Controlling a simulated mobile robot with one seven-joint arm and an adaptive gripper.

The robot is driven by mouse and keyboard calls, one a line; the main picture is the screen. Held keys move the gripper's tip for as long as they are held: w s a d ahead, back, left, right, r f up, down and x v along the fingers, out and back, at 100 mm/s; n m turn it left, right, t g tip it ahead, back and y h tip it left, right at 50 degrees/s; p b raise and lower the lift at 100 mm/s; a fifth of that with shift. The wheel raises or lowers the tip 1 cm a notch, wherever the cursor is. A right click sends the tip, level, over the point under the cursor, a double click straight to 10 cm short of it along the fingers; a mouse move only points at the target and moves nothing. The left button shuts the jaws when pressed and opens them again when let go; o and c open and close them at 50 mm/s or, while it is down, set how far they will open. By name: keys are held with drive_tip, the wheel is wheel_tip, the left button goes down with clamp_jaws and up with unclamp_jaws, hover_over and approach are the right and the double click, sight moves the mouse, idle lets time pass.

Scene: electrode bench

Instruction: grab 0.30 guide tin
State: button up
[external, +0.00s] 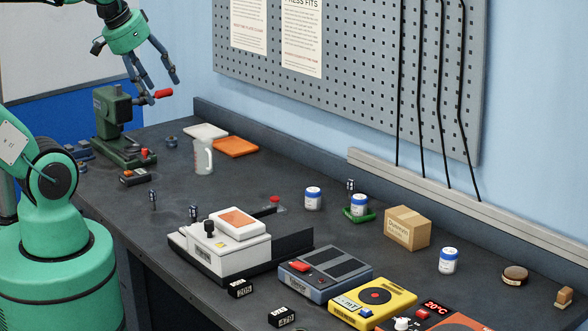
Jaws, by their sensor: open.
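My gripper (157,86) is open and empty, raised at the upper left above the green press (112,125). No label reading 0.30 can be made out on any tin. A low round brown tin (515,275) stands near the right end of the bench, far from my gripper. A small dark round piece (171,141) sits beside the press. White jars with blue lids stand at the back (313,199), on or by a green tray (358,214), and at the right (448,262); their labels are too small to read.
A white machine (226,250), a blue-grey unit (325,277) and a yellow unit (372,304) fill the front of the bench. A cardboard box (407,229) stands behind them. A clear jug (203,157) stands near the orange pad (236,147).

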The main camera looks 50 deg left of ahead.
drive_tip(key=w+d+r+m, duration=0.1)
drive_tip(key=w+d, duration=0.2)
drive_tip(key=w, duration=0.4)
drive_tip(key=w+d+r, duration=0.1)
drive_tip(key=w+d, duration=0.2)
drive_tip(key=w, duration=0.4)
drive_tip(key=m+g+h, duration=0.1)
drive_tip(key=m+h, duration=0.1)
drive_tip(key=m, duration=0.1)
hover_over(447, 251)
drive_tip(key=s+a, duration=0.2)
drive_tip(key=s, duration=0.2)
wheel_tip(447, 251, down, 28)
drive_tip(key=shift+s+d+r, duration=0.1)
drive_tip(key=shift+s+d, duration=0.05)
drive_tip(key=shift+s, duration=0.05)
drive_tip(key=shift+b+x, duration=0.3)
drive_tip(key=shift+x, duration=3.95)
drive_tip(key=shift+f, duration=0.25)
